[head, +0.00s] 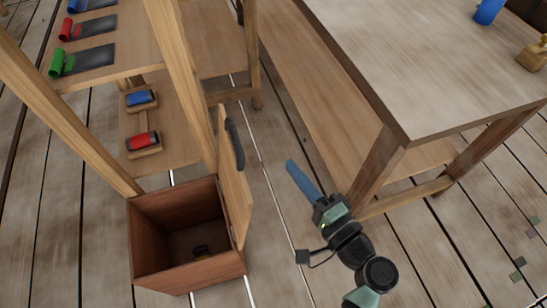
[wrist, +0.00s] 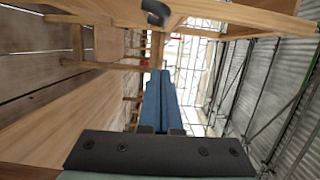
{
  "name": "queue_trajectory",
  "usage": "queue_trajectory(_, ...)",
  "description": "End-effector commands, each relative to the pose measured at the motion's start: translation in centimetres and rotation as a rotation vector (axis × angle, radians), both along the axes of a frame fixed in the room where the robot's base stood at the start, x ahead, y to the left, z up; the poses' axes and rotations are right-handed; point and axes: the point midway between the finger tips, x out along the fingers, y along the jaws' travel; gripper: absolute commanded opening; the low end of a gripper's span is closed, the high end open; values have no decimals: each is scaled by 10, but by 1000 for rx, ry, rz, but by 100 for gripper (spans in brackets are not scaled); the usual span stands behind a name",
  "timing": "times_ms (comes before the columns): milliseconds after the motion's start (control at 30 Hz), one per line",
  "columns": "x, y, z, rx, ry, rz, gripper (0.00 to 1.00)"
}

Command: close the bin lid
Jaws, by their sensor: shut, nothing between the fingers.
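The wooden bin (head: 140,245) stands on the plank floor in the head view, its top open. Its lid (head: 234,195) stands upright along the bin's right side, with a dark curved handle (head: 235,143) near its upper end. My gripper (head: 291,165) is to the right of the lid, apart from it. Its blue fingers are shut together and empty. In the wrist view the shut fingers (wrist: 158,78) point away from the camera. A grey curved handle (wrist: 155,12) on a wooden board shows at the top there, seemingly the lid's.
A wooden shelf (head: 210,45) with coloured rollers stands behind and left. A workbench (head: 430,60) stands close on the right, its leg (head: 376,168) near my gripper. Bare floor lies between lid and gripper.

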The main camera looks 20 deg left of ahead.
Motion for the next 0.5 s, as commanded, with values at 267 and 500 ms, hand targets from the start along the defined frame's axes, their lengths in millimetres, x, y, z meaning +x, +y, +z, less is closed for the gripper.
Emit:
queue_trajectory(267, 36, 41, 1, -3, -3, 5, 0)
queue_trajectory(500, 59, 78, 1, -5, -1, 4, 0)
